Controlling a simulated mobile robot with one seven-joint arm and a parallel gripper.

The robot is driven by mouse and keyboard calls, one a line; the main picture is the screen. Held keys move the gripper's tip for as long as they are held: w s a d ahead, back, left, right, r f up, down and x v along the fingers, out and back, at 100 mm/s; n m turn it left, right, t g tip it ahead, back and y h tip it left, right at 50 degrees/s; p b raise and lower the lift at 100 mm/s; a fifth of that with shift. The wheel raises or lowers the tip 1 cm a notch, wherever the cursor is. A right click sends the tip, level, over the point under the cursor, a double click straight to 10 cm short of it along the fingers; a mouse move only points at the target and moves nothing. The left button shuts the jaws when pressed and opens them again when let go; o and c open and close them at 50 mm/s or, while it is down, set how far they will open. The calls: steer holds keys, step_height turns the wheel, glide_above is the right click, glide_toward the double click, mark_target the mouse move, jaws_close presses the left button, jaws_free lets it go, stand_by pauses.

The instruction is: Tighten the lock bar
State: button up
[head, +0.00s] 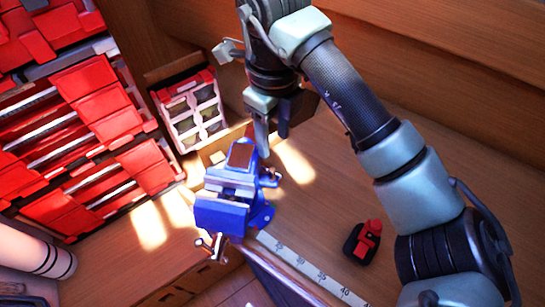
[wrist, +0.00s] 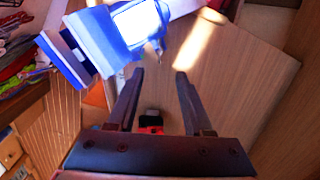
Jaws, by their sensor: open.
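A blue bench vise (head: 222,212) stands on the wooden bench, left of centre in the head view. It fills the upper left of the wrist view (wrist: 115,35), with a bright glare on its side. A small metal bar (head: 270,178) sticks out from the vise's right side and may be the lock bar. Another bar handle (head: 209,246) sits at its front end. My gripper (head: 273,142) points down, above and behind the vise's right side. Its two fingers are apart with nothing between them, as the wrist view also shows (wrist: 160,75).
A red and black tool (head: 363,243) lies on the bench to the right; it shows between the finger bases (wrist: 151,122). A measuring strip (head: 310,270) runs along the front edge. Red drawer bins (head: 85,130) and a small red-and-white organizer (head: 192,112) stand left. Bench right of the vise is mostly clear.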

mark_target(273, 169)
step_height(273, 169, down, 11)
steer(key=p, duration=0.3)
steer(key=shift+f, duration=0.2)
steer(key=shift+a, duration=0.1)
steer(key=shift+c, duration=0.2)
jaws_close()
